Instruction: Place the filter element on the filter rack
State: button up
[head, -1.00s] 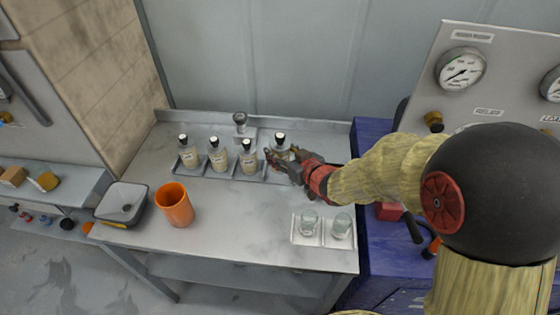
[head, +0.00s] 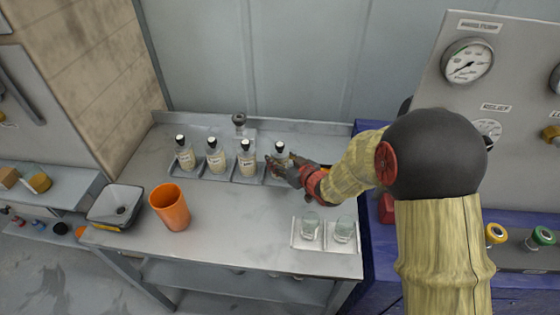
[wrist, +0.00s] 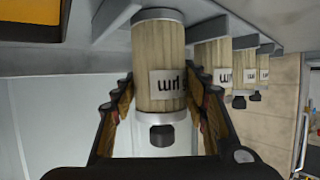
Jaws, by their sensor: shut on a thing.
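My gripper (head: 280,170) is shut on a pale, labelled cylinder with a black cap (head: 281,148), at the right end of a row of similar ones. In the wrist view the same cylinder (wrist: 158,60) appears cap down, upright between both fingers, with grey bands and a white label. A low grey rack (head: 216,172) runs under the row. The held cylinder's base is at the rack's right end; I cannot tell whether it touches. Three matching capped cylinders (head: 247,160) stand in the rack to its left. I cannot tell which part is named the filter element.
An orange cup (head: 170,208) and a grey, dark-rimmed tub (head: 113,206) stand at the left. Two glass jars (head: 310,226) sit on white squares at the front right. A dark-knobbed item (head: 239,120) stands behind the row. The middle front of the table is clear.

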jog(key=o, duration=1.3)
jog(key=shift+f, duration=0.1)
